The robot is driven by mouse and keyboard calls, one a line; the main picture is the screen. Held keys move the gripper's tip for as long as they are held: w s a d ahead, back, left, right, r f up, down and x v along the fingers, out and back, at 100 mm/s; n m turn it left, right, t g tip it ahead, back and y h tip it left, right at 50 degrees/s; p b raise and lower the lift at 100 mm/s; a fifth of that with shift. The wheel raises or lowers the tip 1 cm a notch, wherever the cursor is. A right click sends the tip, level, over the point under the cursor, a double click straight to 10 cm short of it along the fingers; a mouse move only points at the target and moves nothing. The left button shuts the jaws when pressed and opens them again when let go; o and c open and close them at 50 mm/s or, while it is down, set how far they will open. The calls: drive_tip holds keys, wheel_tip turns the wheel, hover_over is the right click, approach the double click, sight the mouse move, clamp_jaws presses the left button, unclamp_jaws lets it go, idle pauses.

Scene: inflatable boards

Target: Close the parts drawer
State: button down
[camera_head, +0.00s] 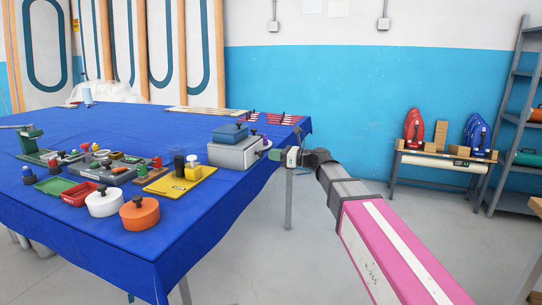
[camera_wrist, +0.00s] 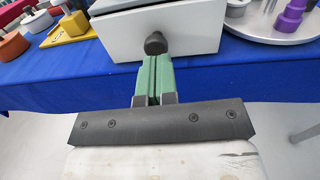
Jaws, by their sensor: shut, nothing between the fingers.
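The parts drawer (camera_head: 234,154) is a light grey box unit near the right edge of the blue-covered table, with a blue box on top. In the wrist view its pale front (camera_wrist: 195,38) faces me, with a dark round knob (camera_wrist: 155,43) in the middle. My gripper (camera_head: 284,155) is at the table's right edge, beside the unit. In the wrist view its green fingers (camera_wrist: 154,62) are shut with nothing between them, and their tips are right at the knob. I cannot tell whether they touch it. How far the drawer stands out is hard to tell.
An orange pot (camera_head: 140,214), a white pot (camera_head: 104,203) and a yellow tray (camera_head: 180,181) stand left of the unit. A grey round plate with purple parts (camera_wrist: 285,25) lies to its right in the wrist view. The floor beside the table is clear.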

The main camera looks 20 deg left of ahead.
drive_tip(key=d, duration=1.1)
drive_tip(key=s+d+f+n+t+h, duration=0.15)
drive_tip(key=d+f+n+h, duration=0.25)
drive_tip(key=d+f, duration=0.5)
drive_tip(key=s+d+f+n+h, duration=0.25)
drive_tip(key=d+f+h, duration=0.2)
drive_tip(key=f, duration=0.85)
drive_tip(key=s+d+f+n+h, duration=0.2)
drive_tip(key=d+f+n+h, duration=0.1)
drive_tip(key=d, duration=0.4)
drive_tip(key=s+d+f+n+g+h, duration=0.1)
drive_tip(key=s+d+f+n+h, duration=0.2)
drive_tip(key=d+f, duration=0.4)
drive_tip(key=s+d+f+n+g+h, duration=0.1)
drive_tip(key=s+d+f+n+h, duration=0.2)
drive_tip(key=d+f+n, duration=0.2)
drive_tip(key=d, duration=0.2)
drive_tip(key=shift+s+d+f+n, duration=0.15)
drive_tip(key=shift+d+f+n, duration=0.05)
drive_tip(key=shift+d+n, duration=0.15)
drive_tip(key=shift+h, duration=0.25)
